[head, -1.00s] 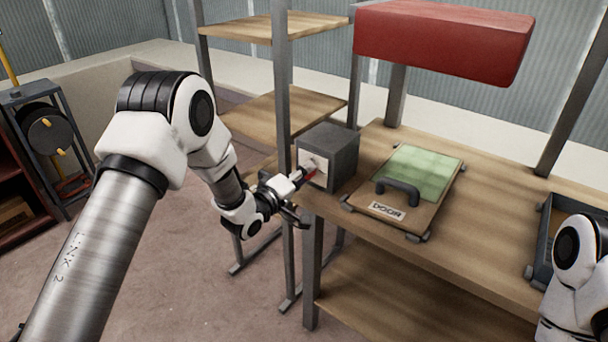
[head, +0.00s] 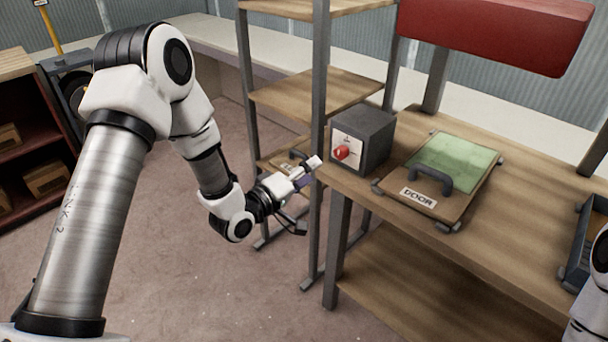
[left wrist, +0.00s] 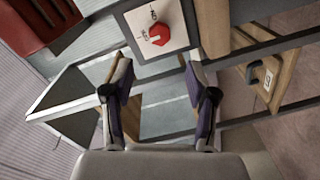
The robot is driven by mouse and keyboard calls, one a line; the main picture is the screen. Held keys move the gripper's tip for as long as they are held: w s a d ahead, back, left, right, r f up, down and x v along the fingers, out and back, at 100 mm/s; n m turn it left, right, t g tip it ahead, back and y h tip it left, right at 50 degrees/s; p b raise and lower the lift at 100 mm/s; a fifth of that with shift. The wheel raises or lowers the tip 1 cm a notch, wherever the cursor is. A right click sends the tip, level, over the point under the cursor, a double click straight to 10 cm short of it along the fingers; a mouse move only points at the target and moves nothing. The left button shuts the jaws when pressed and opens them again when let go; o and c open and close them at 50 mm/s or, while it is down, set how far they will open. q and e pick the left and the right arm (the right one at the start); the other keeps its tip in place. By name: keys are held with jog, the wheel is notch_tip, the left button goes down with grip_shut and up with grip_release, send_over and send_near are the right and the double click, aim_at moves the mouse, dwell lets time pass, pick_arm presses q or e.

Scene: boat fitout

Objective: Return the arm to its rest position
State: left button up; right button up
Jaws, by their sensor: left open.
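My left arm comes in from the left in the head view. Its gripper (head: 308,172) is in front of the workbench edge, a little left of and below a dark grey box (head: 372,137) with a red knob (head: 341,153) on a pale plate. The gripper is apart from the knob. In the left wrist view the two fingers (left wrist: 160,100) are spread with nothing between them. The red knob (left wrist: 159,34) and its plate show beyond the fingertips there. Part of my right arm shows at the right edge of the head view; its gripper is out of view.
A wooden workbench (head: 490,250) bears a board marked DOOR (head: 405,190) with a black handle and green panel. A dark tray (head: 580,245) is at right. A red block (head: 500,30) hangs above. Shelves (head: 310,90) stand behind the gripper. Floor (head: 190,290) is open below.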

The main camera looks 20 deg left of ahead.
pick_arm(q)
jog(key=shift+v, duration=0.85)
jog(key=s+d+f+m+g+y+p, duration=0.3)
jog(key=s+f+g+p, duration=0.5)
jog(key=s+f, duration=0.95)
jog(key=s+a+f+m+g+y, duration=0.1)
jog(key=s+f+m+g, duration=0.1)
jog(key=s, duration=0.6)
jog(key=s+a+f+m+g+y, duration=0.2)
jog(key=s+m+g, duration=0.2)
jog(key=s+g, duration=0.2)
jog(key=s, duration=0.2)
jog(key=shift+s+f+g, duration=0.3)
jog(key=shift+s, duration=0.1)
